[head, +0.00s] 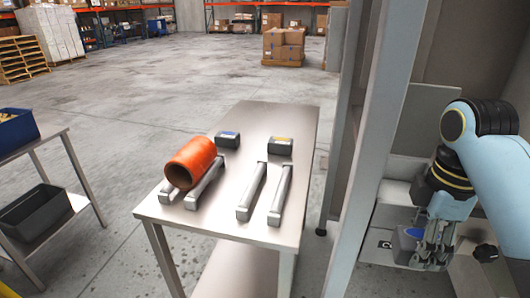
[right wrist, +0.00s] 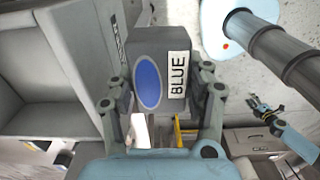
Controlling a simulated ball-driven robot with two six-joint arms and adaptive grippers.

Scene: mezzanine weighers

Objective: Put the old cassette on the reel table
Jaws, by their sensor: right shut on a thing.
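My right gripper (head: 432,252) is at the right of the head view, beside the grey cabinet. It is shut on a dark grey cassette (head: 405,245), which has a blue face. In the right wrist view the cassette (right wrist: 140,72) sits between the two fingers (right wrist: 160,112) and shows a blue oval and a white label reading BLUE. A steel table (head: 215,222), apparently the reel table, stands in the middle with an orange roll (head: 190,163) lying across one pair of rails. My left gripper (right wrist: 268,112) shows small in the right wrist view; its jaw state is unclear.
The right-hand pair of rails (head: 252,192) is empty. A grey upright (head: 375,150) stands between the table and my right gripper.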

